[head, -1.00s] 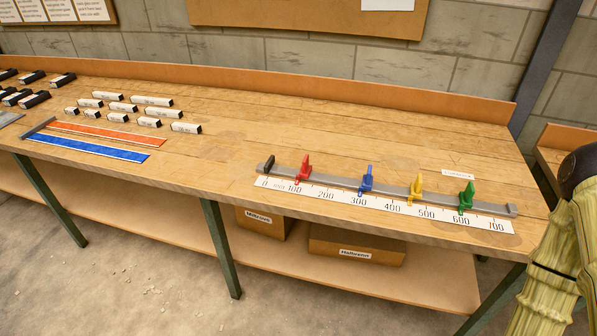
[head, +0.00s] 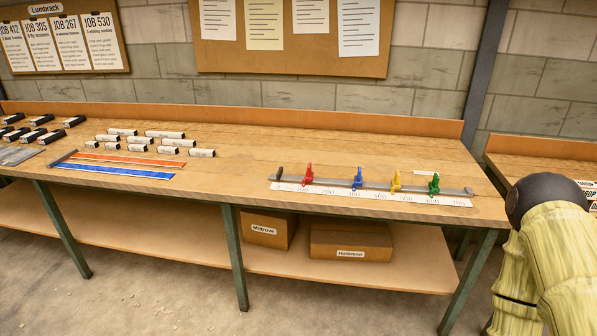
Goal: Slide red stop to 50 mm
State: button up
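The red stop (head: 308,173) stands on the grey rail (head: 380,187) near its left end, close to the scale's 100 mark, right of the black end piece (head: 280,173). The blue stop (head: 357,179), yellow stop (head: 396,181) and green stop (head: 433,184) stand spaced along the rail to its right. The white number scale (head: 372,195) lies along the rail's front side; its figures are small and hard to read now. My gripper is not in view; only part of my arm shows at the right edge, well apart from the stops.
The wooden bench (head: 235,185) is clear between the rail and the several white blocks (head: 165,134) on the left. Blue strip (head: 112,173) and orange strip (head: 125,160) lie farther left. Boxes (head: 350,241) stand on the lower shelf. A second bench (head: 550,160) is at right.

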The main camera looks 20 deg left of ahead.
aim_at(308, 174)
jog(key=u, duration=0.85)
jog(key=i, duration=1.1)
